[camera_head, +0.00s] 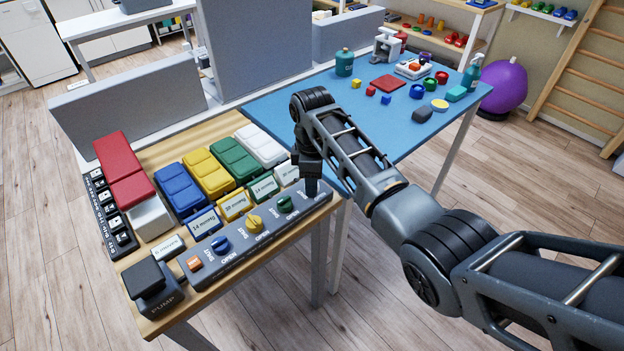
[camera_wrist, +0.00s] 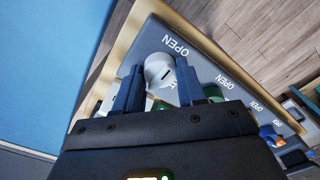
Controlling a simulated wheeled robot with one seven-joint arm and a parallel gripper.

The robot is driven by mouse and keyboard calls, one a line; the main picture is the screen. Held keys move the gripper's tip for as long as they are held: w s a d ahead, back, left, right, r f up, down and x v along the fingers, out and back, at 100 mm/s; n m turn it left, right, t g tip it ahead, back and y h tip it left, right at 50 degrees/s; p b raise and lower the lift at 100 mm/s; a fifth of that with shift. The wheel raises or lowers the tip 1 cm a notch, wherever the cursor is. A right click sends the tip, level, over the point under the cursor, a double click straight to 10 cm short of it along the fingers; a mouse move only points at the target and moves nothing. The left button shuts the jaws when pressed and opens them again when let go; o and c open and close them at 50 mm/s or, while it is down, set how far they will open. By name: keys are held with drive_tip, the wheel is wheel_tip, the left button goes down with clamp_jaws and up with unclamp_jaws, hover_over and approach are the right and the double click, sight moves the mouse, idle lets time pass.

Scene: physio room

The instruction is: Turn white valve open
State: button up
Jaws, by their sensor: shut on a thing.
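The white valve (camera_wrist: 158,68) is a round knob with a short dark mark on its top, on the grey valve panel (camera_head: 262,232). In the wrist view my gripper (camera_wrist: 159,82) has its two blue fingers on either side of the knob, shut on it. The printed word OPEN stands beside the knob, and another label is partly covered by a finger. In the head view my gripper (camera_head: 311,186) points down at the panel's right end and hides the white valve. I cannot tell for sure which label the mark faces.
Green (camera_head: 285,203), yellow (camera_head: 255,223), blue (camera_head: 220,244) and orange (camera_head: 194,263) controls line the panel to the left. A black pump block (camera_head: 150,279) stands at its left end. Coloured cuffs (camera_head: 207,174) lie behind. A blue table (camera_head: 290,108) with small objects adjoins.

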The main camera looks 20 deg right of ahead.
drive_tip(key=shift+r, duration=0.1)
idle(0.3)
drive_tip(key=o, duration=1.1)
drive_tip(key=shift+c, duration=0.2)
wheel_tip(320, 180, up, 8)
drive_tip(key=shift+f+b, duration=0.15)
drive_tip(key=shift+b, duration=0.35)
